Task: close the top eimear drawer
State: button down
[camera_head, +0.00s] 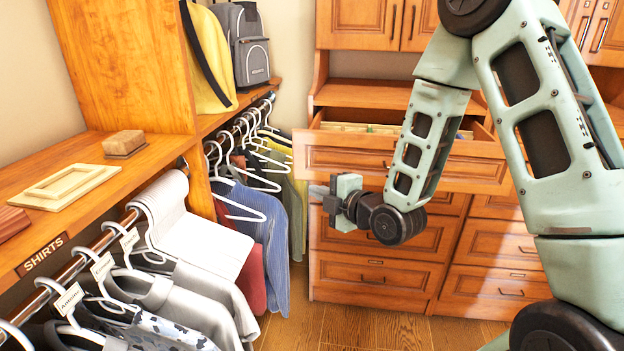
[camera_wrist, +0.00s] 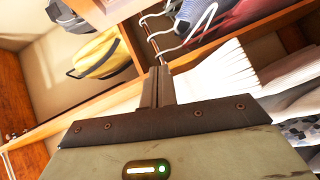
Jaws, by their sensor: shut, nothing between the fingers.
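The top drawer (camera_head: 330,152) of the wooden dresser is pulled out in the head view, and items show inside it. Its front stands well forward of the cabinet face. My gripper (camera_head: 316,194) is in front of and just below the left part of that drawer front, pointing left toward the hanging clothes. It looks apart from the drawer, though the depth is hard to judge. In the wrist view my gripper's fingers (camera_wrist: 158,86) are together with nothing between them. The drawer front is not clearly seen in the wrist view.
Lower drawers (camera_head: 375,273) are closed. Hanging clothes (camera_head: 260,230) and hangers fill the left side, close to my gripper. A shelf (camera_head: 100,200) holds a frame and a brush. A grey backpack (camera_head: 245,45) and yellow bag (camera_head: 210,60) sit higher. Wooden floor shows below.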

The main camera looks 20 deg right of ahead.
jog(key=d+t, duration=0.2)
jog(key=d, duration=0.2)
jog(key=n+h+p, duration=0.1)
jog(key=p, duration=0.1)
send_near(305, 160)
jog(key=w+a, duration=0.2)
jog(key=a, duration=0.1)
jog(key=w, duration=0.1)
jog(key=w+d, duration=0.1)
jog(key=w+p, duration=0.1)
jog(key=shift+w+d+f, duration=0.15)
jog(key=shift+d+f, duration=0.05)
jog(key=shift+d, duration=0.1)
jog(key=shift+w+d, duration=0.15)
jog(key=shift+w, duration=0.05)
